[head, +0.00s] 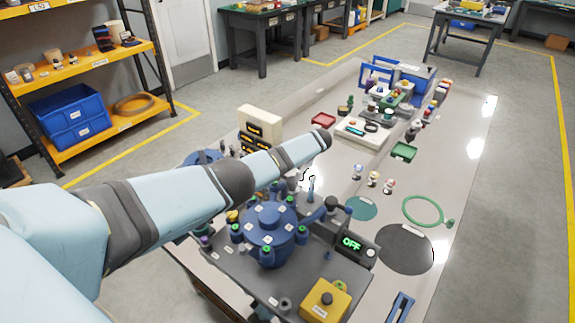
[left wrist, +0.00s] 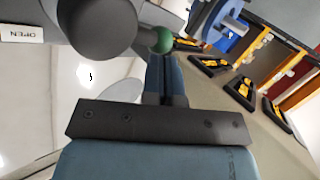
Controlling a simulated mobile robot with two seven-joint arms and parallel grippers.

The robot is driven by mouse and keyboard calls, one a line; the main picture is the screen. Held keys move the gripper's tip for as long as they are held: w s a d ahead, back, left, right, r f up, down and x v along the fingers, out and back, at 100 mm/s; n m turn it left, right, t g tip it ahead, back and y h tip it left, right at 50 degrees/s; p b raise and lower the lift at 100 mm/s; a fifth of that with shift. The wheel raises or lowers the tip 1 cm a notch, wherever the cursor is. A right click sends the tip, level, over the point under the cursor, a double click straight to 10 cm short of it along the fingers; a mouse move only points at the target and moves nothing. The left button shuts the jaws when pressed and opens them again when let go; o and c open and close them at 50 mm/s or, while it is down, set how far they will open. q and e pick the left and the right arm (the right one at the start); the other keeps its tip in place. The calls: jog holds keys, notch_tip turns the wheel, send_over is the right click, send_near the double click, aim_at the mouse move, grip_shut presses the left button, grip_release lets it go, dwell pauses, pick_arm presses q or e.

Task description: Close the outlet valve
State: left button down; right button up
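A blue round vessel (head: 268,232) with several green-topped fittings stands on a dark bench plate in the head view. A blue pipe leaves its right side and carries a dark handle (head: 333,203), perhaps the outlet valve; its setting is too small to read. My left arm reaches over the vessel from the left; its gripper is not clear there. In the left wrist view my left gripper (left wrist: 163,62) has its blue fingers side by side, with nothing visible between them. A dark rounded part (left wrist: 105,30) and a green ball (left wrist: 163,40) lie just beyond; contact is unclear. My right gripper is out of view.
An "OPEN" label (left wrist: 22,33) shows in the left wrist view. Right of the vessel are a display reading OFF (head: 351,243) and a yellow box with a black knob (head: 326,300). A dark round mat (head: 405,249) and green ring (head: 423,211) lie farther right.

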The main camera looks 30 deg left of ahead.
pick_arm(q)
jog(key=shift+s+a+f, duration=0.15)
jog(key=shift+s+a, duration=0.05)
jog(key=shift+a, duration=0.05)
jog(key=v, duration=1.4)
jog(key=shift+d+p, duration=0.2)
jog(key=shift+p, duration=0.15)
jog(key=shift+w, duration=0.1)
